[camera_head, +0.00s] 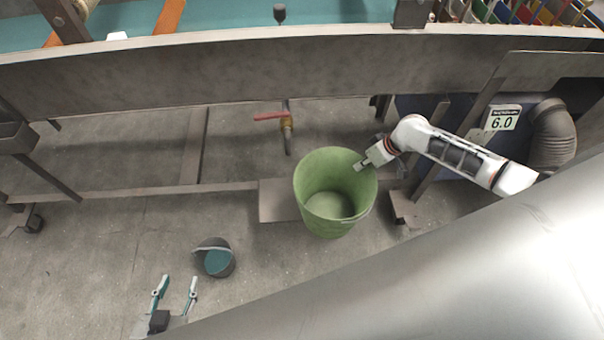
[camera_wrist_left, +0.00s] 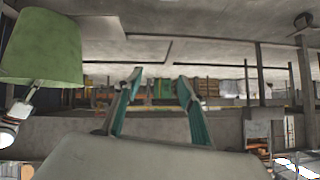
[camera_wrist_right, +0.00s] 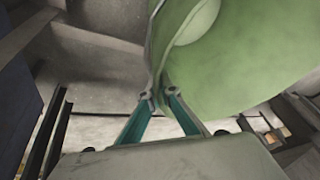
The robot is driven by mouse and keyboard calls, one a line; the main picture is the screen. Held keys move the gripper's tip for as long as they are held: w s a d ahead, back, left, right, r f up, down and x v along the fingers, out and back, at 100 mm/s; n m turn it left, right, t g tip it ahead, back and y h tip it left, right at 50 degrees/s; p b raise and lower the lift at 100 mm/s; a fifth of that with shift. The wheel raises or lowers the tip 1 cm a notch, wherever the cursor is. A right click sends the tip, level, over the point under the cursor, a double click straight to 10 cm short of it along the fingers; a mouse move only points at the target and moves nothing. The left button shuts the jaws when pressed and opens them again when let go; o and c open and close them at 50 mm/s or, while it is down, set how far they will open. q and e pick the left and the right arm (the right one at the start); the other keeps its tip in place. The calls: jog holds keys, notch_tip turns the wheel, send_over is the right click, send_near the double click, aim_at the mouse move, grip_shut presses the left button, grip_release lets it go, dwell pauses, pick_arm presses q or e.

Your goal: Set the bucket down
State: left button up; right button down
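The green bucket (camera_head: 325,215) is upright below the workbench, in the middle of the head view, and looks empty. My right gripper (camera_head: 362,167) is at its right rim. In the right wrist view the fingertips (camera_wrist_right: 160,95) are close together with the wall of the green bucket (camera_wrist_right: 225,70) between them. In the left wrist view, which is upside down, the bucket (camera_wrist_left: 42,48) is at the upper left. I cannot tell whether its base touches the floor. My left gripper (camera_head: 177,285) is open and empty at the lower left; its fingers also show apart in the left wrist view (camera_wrist_left: 160,80).
A small dark bucket (camera_head: 226,267) with teal contents stands on the floor left of the green bucket. A red-handled tap (camera_head: 286,124) hangs below the bench edge (camera_head: 200,75). A flat plate (camera_head: 277,203) and frame rail lie behind.

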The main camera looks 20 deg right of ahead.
aim_at(331, 151)
jog(key=w+a, duration=0.2)
jog(key=w+a+b, duration=0.1)
jog(key=w+a, duration=0.1)
jog(key=w, duration=0.1)
jog(key=w+a+b, duration=0.1)
jog(key=w+a, duration=0.2)
jog(key=shift+w+f, duration=0.2)
jog(key=shift+w, duration=0.05)
jog(key=w+a+f+b, duration=0.3)
jog(key=w, duration=0.1)
jog(key=shift+w+a+f, duration=0.15)
jog(key=shift+w+a, duration=0.05)
jog(key=shift+w, duration=0.2)
jog(key=c, duration=2.3)
grip_release()
pick_arm(q)
jog(key=shift+w+d+f, duration=0.3)
jog(key=shift+d+f, duration=0.25)
jog(key=shift+f, duration=0.05)
